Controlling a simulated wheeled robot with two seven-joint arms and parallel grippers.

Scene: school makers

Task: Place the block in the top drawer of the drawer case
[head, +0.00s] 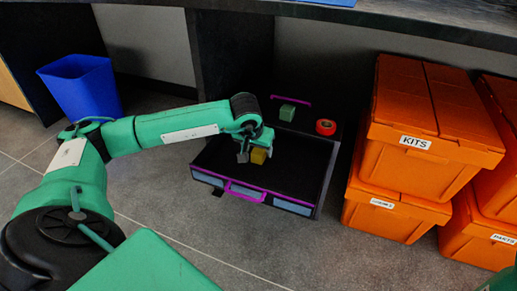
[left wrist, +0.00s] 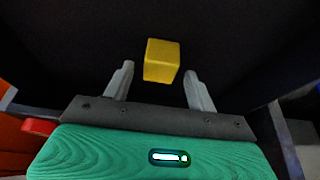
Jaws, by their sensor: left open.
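The drawer case (head: 320,205) stands on the floor under a dark table, its top drawer (head: 300,165) pulled wide open, with a purple handle (head: 245,191) on its front. The yellow block (head: 261,156) shows inside the drawer's outline, beside my left gripper (head: 250,155). In the left wrist view, the yellow block (left wrist: 162,60) is just ahead of and between the fingertips of my left gripper (left wrist: 159,72), with gaps at both sides. The gripper is open. I cannot tell whether the block rests on the drawer floor. My right gripper is out of view.
A green block (head: 287,112) and a red ring (head: 326,127) lie behind the open drawer, near a purple bar (head: 291,99). Stacked orange crates (head: 400,145) stand close at the right. A blue bin (head: 82,85) stands at the left. Floor in front is clear.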

